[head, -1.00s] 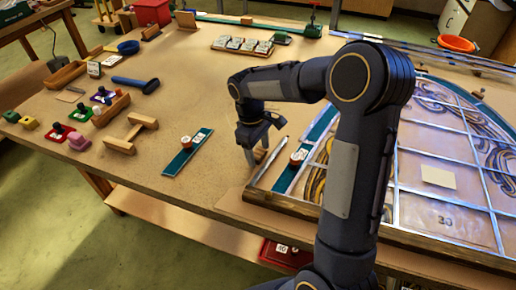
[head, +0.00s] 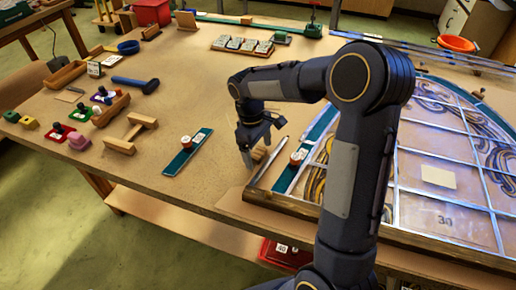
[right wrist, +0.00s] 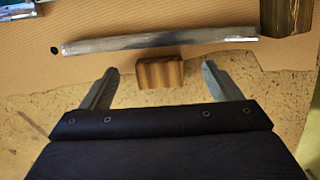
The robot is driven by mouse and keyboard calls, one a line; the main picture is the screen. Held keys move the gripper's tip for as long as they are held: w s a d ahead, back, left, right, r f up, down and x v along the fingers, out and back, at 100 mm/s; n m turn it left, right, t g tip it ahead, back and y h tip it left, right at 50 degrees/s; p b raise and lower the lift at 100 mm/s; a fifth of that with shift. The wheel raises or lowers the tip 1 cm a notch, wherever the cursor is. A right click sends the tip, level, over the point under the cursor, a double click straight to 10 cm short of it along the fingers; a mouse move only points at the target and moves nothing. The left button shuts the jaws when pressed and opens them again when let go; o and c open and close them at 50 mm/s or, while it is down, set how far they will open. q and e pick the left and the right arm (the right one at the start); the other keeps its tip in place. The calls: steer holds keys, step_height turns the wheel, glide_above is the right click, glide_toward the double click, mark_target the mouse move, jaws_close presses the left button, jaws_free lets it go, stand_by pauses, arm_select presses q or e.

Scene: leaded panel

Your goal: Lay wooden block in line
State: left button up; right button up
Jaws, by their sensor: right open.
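The wooden block (right wrist: 160,72) is small and brown with a striped grain. In the right wrist view it lies between and just ahead of my right gripper's (right wrist: 158,70) two fingertips, with a gap on each side. It touches or nearly touches a grey metal strip (right wrist: 160,40) lying behind it. In the head view the block (head: 259,154) is partly hidden beside my right gripper (head: 262,146), which is open and empty at the panel's left edge. My left gripper is not in view.
The leaded panel (head: 440,172) with its wooden frame fills the right of the table. A teal strip with a round-topped stamp (head: 187,150) lies left of my gripper.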

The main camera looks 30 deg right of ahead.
steer(key=shift+o, duration=0.4)
steer(key=shift+o, duration=1.4)
steer(key=r, duration=0.4)
steer(key=w+r, duration=0.1)
steer(key=r, duration=0.2)
steer(key=shift+a, duration=0.25)
steer(key=shift+r, duration=0.35)
steer(key=shift+s+r, duration=0.25)
steer(key=s+a+m+t+y, duration=0.2)
steer(key=s+a+m+t, duration=0.1)
steer(key=s, duration=0.8)
steer(key=s+a+m+t+y, duration=0.2)
steer(key=s+a+m+t, duration=0.1)
steer(key=s, duration=0.8)
steer(key=shift+s+a+m+t+y, duration=0.35)
steer(key=shift+m+t, duration=0.25)
steer(key=shift+m, duration=0.2)
